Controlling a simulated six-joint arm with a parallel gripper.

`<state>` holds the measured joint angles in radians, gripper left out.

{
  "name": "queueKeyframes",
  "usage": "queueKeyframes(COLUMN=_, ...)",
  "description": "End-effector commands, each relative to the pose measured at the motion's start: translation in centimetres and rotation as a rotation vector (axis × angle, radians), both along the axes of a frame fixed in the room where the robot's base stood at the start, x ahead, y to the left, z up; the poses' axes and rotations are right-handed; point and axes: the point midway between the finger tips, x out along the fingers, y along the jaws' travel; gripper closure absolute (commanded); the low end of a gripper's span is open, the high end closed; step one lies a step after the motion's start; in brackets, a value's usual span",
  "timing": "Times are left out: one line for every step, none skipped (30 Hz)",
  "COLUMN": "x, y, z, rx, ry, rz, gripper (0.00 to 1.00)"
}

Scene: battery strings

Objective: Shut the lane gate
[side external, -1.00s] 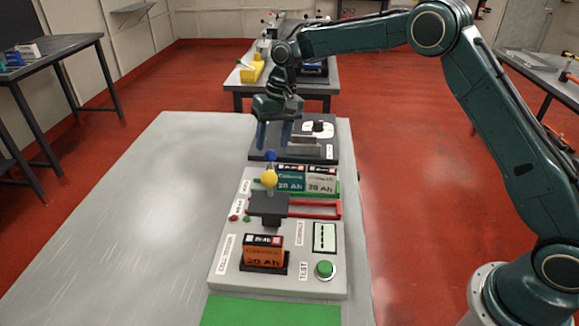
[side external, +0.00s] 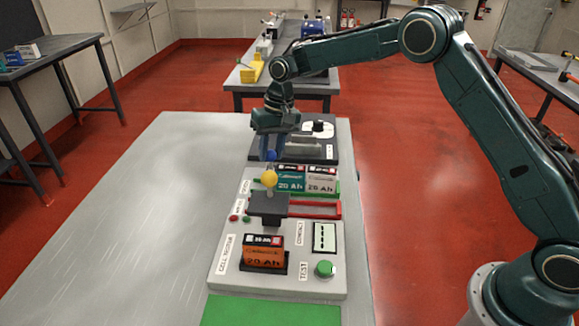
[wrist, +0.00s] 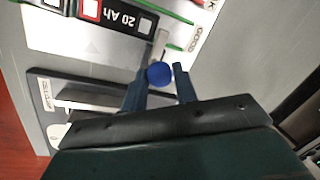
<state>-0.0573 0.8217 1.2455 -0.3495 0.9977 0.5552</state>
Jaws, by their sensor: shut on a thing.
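My gripper (side external: 268,146) is down at the far left end of the white panel, with its fingers around a blue round knob (side external: 271,156). In the wrist view the blue knob (wrist: 160,75) sits between the two fingertips, on a thin grey stem (wrist: 160,45). It appears to be the lane gate's handle; the gate itself is mostly hidden. Just beyond the knob in the wrist view are green lane rails (wrist: 166,12). In the side view a teal battery (side external: 291,179) and a grey battery (side external: 321,180) stand to the right of the knob.
A yellow knob (side external: 269,178) stands above a dark block (side external: 268,204), close in front of the blue knob. Red rails (side external: 318,210), an orange battery (side external: 263,252) and a green button (side external: 324,268) are nearer. A dark unit (side external: 320,150) is behind. The grey tabletop (side external: 165,220) at left is clear.

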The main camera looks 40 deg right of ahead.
Motion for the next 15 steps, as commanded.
queueKeyframes(x=0.0, y=0.0, z=0.0, rx=0.0, ry=0.0, rz=0.0, gripper=1.0)
queueKeyframes(x=0.0, y=0.0, z=0.0, rx=0.0, ry=0.0, rz=0.0, gripper=1.0)
queueKeyframes(x=-0.1, y=0.1, z=0.0, rx=0.0, ry=0.0, rz=0.0, gripper=1.0)
queueKeyframes(x=-0.2, y=0.2, z=0.1, rx=0.0, ry=0.0, rz=0.001, gripper=1.0)
queueKeyframes(x=-0.3, y=0.3, z=0.1, rx=0.0, ry=0.0, rz=0.001, gripper=1.0)
queueKeyframes(x=-0.5, y=0.6, z=0.1, rx=0.0, ry=0.0, rz=0.001, gripper=1.0)
queueKeyframes(x=-0.7, y=0.8, z=0.1, rx=0.0, ry=0.001, rz=0.002, gripper=1.0)
queueKeyframes(x=-0.9, y=1.0, z=0.1, rx=0.0, ry=0.0, rz=0.002, gripper=1.0)
queueKeyframes(x=-1.1, y=1.2, z=0.1, rx=0.0, ry=-0.001, rz=0.001, gripper=1.0)
queueKeyframes(x=-1.3, y=1.4, z=0.1, rx=0.0, ry=0.0, rz=0.001, gripper=1.0)
queueKeyframes(x=-1.5, y=1.5, z=0.1, rx=0.0, ry=0.0, rz=0.001, gripper=1.0)
queueKeyframes(x=-1.6, y=1.6, z=0.1, rx=0.0, ry=0.0, rz=0.0, gripper=1.0)
queueKeyframes(x=-1.7, y=1.7, z=0.1, rx=0.0, ry=0.0, rz=0.001, gripper=1.0)
queueKeyframes(x=-1.7, y=1.8, z=0.1, rx=0.0, ry=0.0, rz=0.001, gripper=1.0)
queueKeyframes(x=-1.8, y=1.8, z=0.1, rx=0.0, ry=0.0, rz=0.001, gripper=1.0)
